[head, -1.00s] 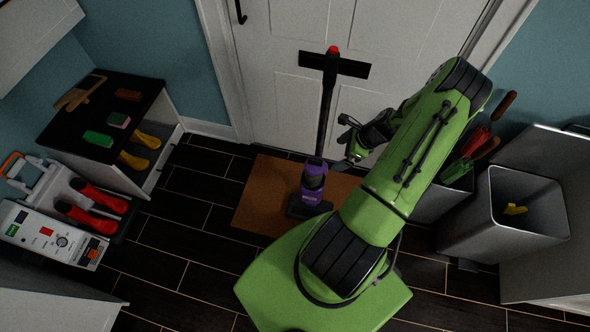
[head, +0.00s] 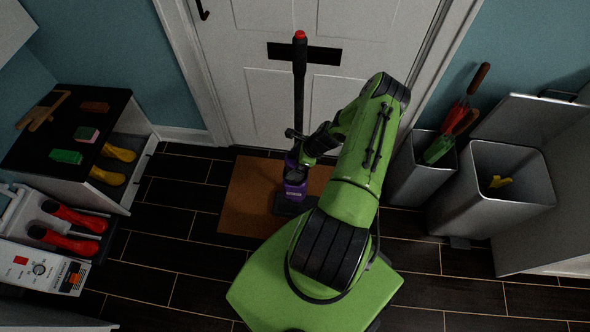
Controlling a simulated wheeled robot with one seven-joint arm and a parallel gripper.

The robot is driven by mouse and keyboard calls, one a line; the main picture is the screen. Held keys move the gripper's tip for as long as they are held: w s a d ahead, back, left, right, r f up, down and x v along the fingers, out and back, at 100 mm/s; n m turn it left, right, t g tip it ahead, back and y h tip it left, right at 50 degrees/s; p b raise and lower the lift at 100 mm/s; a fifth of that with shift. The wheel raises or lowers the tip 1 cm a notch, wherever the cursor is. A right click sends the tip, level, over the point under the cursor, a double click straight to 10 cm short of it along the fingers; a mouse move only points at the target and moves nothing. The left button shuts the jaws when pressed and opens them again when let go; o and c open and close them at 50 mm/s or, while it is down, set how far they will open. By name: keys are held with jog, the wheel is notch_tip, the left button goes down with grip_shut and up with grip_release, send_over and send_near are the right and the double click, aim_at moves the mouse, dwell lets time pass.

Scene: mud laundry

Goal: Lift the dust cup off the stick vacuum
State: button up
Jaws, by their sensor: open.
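The stick vacuum stands upright on the brown doormat in front of the white door, with a black tube (head: 299,85) topped by a red tip. Its purple dust cup (head: 294,186) is low on the tube, above the dark floor head (head: 290,207). My gripper (head: 297,150) is at the vacuum, just above or beside the top of the purple cup. It is open, but its fingers are small and dark, and I cannot tell whether they touch the cup.
The doormat (head: 243,195) lies on dark floor tiles. At right stand a grey bin with garden tools (head: 421,180) and an open grey bin (head: 492,205).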

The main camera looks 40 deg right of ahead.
jog(key=shift+r, duration=0.15)
jog(key=shift+c, duration=0.6)
jog(key=c, duration=1.2)
jog(key=shift+c, duration=0.2)
